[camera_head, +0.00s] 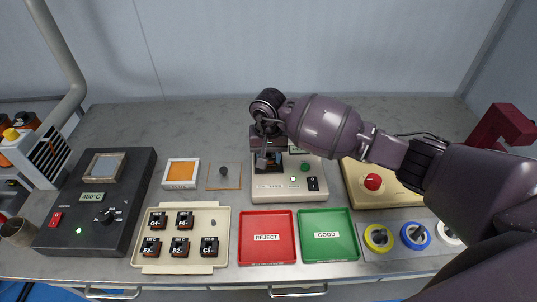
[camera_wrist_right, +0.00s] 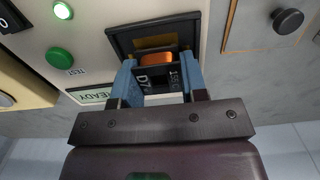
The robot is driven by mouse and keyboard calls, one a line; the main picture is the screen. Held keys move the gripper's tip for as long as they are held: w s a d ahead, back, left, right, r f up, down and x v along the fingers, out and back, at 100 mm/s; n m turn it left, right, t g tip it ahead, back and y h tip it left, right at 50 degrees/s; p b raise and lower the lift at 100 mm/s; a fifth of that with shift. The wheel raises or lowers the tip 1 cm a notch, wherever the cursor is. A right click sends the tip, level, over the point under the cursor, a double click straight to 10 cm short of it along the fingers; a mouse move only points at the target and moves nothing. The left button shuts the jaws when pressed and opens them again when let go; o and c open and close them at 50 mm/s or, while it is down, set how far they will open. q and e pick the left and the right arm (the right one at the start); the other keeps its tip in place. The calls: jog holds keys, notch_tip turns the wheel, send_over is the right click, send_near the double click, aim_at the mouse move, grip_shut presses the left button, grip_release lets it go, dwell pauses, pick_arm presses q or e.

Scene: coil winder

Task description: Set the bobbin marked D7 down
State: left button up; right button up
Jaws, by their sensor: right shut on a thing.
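My right gripper (camera_wrist_right: 158,78) is shut on the bobbin marked D7 (camera_wrist_right: 156,58), a dark bobbin with an orange winding. In the wrist view, the blue fingers grip it from both sides at the dark-framed recess (camera_wrist_right: 119,36) of the tester. I cannot tell whether the bobbin touches the recess floor. In the head view, the right gripper (camera_head: 268,160) is over the left part of the cream tester (camera_head: 270,194), and the bobbin is mostly hidden. My left gripper is not in view.
The red REJECT tray (camera_head: 266,252) and green GOOD tray (camera_head: 329,250) stand empty before the tester. A cream tray (camera_head: 222,228) holds several marked bobbins. A dark heater unit (camera_head: 72,232) stands left, a beige box with a red button (camera_head: 373,182) right. The back of the table is clear.

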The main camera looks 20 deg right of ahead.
jog(key=shift+f, duration=0.15)
jog(key=o, duration=0.9)
jog(key=shift+r, duration=0.3)
notch_tip(320, 180, up, 12)
jog(key=shift+f, duration=0.2)
